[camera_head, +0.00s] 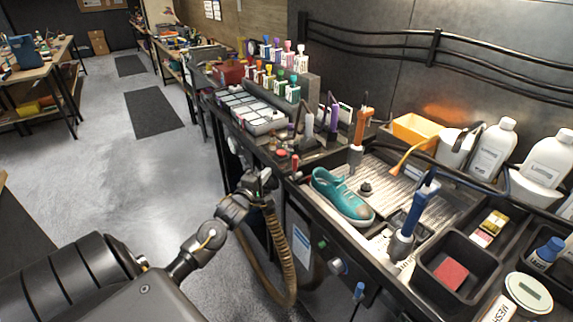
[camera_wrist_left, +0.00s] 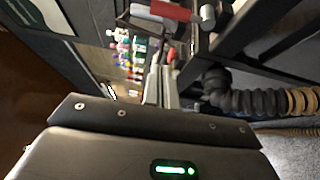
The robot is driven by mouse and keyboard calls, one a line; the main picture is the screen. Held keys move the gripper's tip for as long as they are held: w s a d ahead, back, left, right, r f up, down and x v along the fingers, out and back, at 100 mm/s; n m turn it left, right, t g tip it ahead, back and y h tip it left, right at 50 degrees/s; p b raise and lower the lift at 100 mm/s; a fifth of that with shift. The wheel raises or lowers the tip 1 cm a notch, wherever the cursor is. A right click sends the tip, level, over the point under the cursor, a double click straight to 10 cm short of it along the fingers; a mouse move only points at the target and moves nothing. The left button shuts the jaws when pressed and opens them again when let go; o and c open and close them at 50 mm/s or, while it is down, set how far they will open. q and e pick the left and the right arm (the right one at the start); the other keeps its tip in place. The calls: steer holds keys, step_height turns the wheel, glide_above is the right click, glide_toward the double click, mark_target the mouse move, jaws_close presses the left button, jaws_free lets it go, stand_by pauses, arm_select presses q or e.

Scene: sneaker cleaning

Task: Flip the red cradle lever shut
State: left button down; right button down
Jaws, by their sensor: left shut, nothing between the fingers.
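A small red lever (camera_head: 295,162) stands at the near edge of the workbench, left of the teal sneaker (camera_head: 340,196). In the left wrist view a red handle (camera_wrist_left: 168,10) with a metal end lies near the top; it looks like the same lever. My left gripper (camera_head: 268,175) is shut and empty, just in front of the bench edge, a little below and left of the lever. In the left wrist view its fingers (camera_wrist_left: 160,65) point toward the handle, apart from it as far as I can tell. My right gripper is not in view.
The sneaker lies on a perforated metal tray (camera_head: 378,163). A blue-handled tool (camera_head: 413,215), an orange-handled tool (camera_head: 360,135) and a black bin (camera_head: 428,275) crowd the bench. A ribbed hose (camera_head: 280,255) hangs below my left gripper.

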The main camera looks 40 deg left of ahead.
arm_select(q)
steer(key=w+d+p, duration=0.1)
steer(key=w+p, duration=0.3)
steer(key=w, duration=0.5)
steer(key=shift+d, duration=0.35)
steer(key=shift+d+m, duration=0.15)
steer(key=shift+m, duration=0.15)
